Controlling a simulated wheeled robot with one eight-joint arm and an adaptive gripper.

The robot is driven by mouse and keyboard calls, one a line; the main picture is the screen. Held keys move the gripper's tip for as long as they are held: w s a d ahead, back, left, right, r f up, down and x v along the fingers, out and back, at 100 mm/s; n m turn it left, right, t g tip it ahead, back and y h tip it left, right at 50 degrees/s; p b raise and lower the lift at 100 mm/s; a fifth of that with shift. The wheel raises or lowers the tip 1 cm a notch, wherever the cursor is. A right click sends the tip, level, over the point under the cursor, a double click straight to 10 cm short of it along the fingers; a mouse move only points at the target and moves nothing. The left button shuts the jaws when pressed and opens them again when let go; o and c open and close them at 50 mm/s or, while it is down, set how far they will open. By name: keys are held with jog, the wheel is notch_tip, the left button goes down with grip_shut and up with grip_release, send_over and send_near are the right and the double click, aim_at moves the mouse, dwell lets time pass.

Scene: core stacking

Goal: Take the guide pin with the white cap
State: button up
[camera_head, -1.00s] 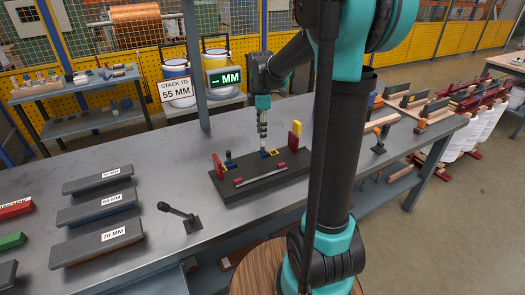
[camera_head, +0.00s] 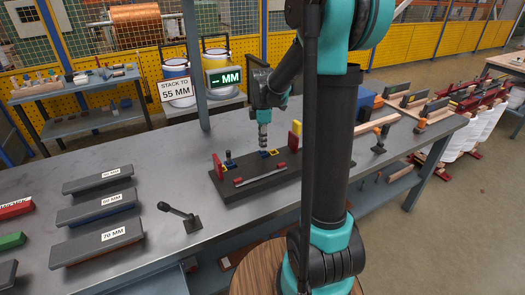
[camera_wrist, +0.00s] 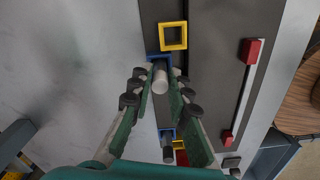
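The white-capped guide pin (camera_wrist: 160,81) stands at a blue square frame (camera_wrist: 153,58) on the dark board (camera_wrist: 205,75). In the wrist view, the two teal fingers of my gripper (camera_wrist: 161,74) are on either side of the pin, with narrow gaps. In the head view my gripper (camera_head: 263,143) points down over the middle of the board (camera_head: 238,190) and largely hides the pin. A second, dark-topped pin (camera_wrist: 168,153) stands at another blue frame; it also shows at the board's left in the head view (camera_head: 229,159).
A yellow square frame (camera_wrist: 173,36) lies beside the first blue one. A bar with red ends (camera_head: 260,174) runs along the board's front, and upright red and yellow plates (camera_head: 296,133) stand at its right.

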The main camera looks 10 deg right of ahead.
grip_shut()
